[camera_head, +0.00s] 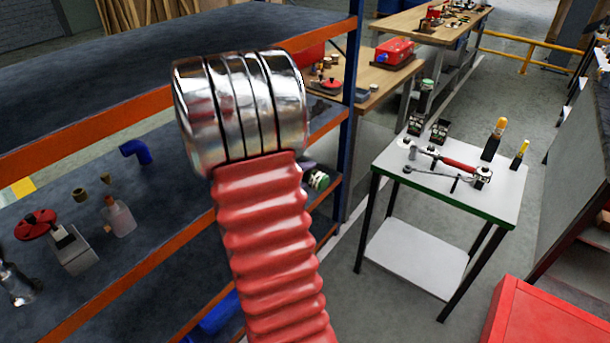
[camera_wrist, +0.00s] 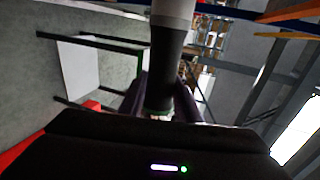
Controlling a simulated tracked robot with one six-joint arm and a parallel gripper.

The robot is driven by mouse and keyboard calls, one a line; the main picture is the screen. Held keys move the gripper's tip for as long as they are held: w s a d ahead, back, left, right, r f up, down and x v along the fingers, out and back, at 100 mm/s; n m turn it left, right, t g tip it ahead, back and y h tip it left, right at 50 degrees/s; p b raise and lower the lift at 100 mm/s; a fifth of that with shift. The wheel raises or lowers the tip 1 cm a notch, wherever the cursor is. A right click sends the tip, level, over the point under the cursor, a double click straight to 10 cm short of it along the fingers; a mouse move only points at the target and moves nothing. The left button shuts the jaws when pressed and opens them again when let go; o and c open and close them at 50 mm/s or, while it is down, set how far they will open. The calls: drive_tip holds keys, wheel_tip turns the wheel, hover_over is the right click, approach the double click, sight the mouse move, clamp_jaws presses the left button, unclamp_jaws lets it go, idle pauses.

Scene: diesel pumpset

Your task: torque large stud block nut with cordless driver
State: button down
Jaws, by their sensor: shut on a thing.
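In the wrist view, my gripper (camera_wrist: 160,100) is shut on a dark cylindrical thing (camera_wrist: 166,58) with a pale grey upper part. It runs up out of the picture, and a greenish edge shows at its lower end. It may be the cordless driver, but too little shows to be sure. My gripper is not visible in the head view. I cannot pick out the large stud block nut for certain. Two small dark blocks stand at the back left of the white table (camera_head: 395,160), one nearer the left (camera_head: 415,125) and one to its right (camera_head: 438,131).
A red-handled tool (camera_head: 458,163), a wrench (camera_head: 428,174) and two yellow-handled tools lie or stand on the white table. A blue-and-orange shelf holds a blue elbow (camera_head: 136,151) and a red handwheel (camera_head: 36,224). A red cabinet (camera_head: 550,320) stands lower right. My arm blocks the middle.

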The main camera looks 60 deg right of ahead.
drive_tip(key=shift+w+d+r, duration=0.1)
drive_tip(key=shift+w+d, duration=0.05)
drive_tip(key=shift+w, duration=0.45)
idle(2.1)
drive_tip(key=shift+s, duration=0.15)
